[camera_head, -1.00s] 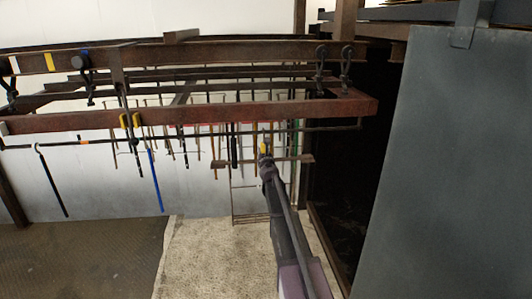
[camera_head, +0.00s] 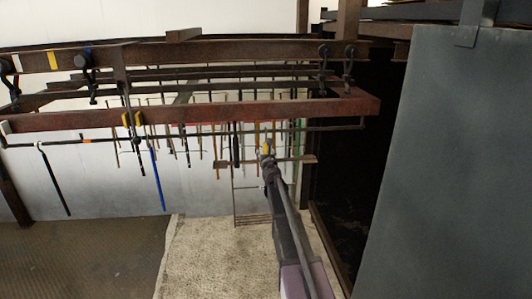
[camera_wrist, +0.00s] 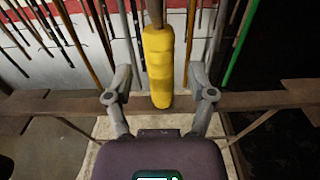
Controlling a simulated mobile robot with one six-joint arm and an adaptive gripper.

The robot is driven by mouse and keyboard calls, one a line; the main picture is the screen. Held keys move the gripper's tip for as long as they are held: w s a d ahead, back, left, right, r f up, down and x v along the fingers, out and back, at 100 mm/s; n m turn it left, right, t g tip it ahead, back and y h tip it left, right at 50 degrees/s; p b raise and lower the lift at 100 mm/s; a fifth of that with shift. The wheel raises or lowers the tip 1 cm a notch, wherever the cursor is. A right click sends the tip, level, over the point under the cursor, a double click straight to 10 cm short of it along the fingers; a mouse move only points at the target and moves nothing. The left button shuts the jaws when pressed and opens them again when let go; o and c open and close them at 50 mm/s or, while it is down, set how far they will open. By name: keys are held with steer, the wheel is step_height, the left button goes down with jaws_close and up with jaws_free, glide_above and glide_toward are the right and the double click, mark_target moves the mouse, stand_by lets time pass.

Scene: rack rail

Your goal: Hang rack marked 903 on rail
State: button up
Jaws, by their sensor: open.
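A rack with a flat brown crossbar (camera_head: 292,161) and a wire frame below it shows in the head view. No 903 marking is readable. The crossbar also spans the wrist view (camera_wrist: 262,100). A yellow upright grip (camera_wrist: 158,65) stands above the crossbar. My gripper (camera_wrist: 159,97) is open, with one finger on each side of the yellow grip and visible gaps between. In the head view my gripper (camera_head: 267,153) is at the middle of the crossbar. A thin dark rail (camera_head: 335,127) runs below the red-brown beam. Whether the rack's top rests on it cannot be told.
The red-brown beam (camera_head: 200,114) crosses above the rail. A blue rod (camera_head: 158,180) and a dark rod (camera_head: 55,182) hang at left. Several thin rods hang behind. A large grey panel (camera_head: 455,170) blocks the right. The pale floor patch (camera_head: 200,255) is clear.

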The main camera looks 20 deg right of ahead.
steer(key=v, duration=1.1)
stand_by(0.4)
steer(key=s+a+f+m+g+h+b, duration=0.45)
steer(key=s+f+m+g, duration=0.75)
steer(key=m, duration=1.2)
steer(key=s+a+f+m+g+y, duration=0.2)
steer(key=s+a+f+m+y, duration=0.2)
steer(key=s+a, duration=0.5)
steer(key=s+a+f+m+g+y, duration=0.3)
steer(key=s+a+f, duration=0.4)
steer(key=s+a, duration=0.3)
steer(key=shift+s+m+y, duration=0.5)
steer(key=shift+m+y, duration=0.4)
steer(key=shift+y, duration=0.35)
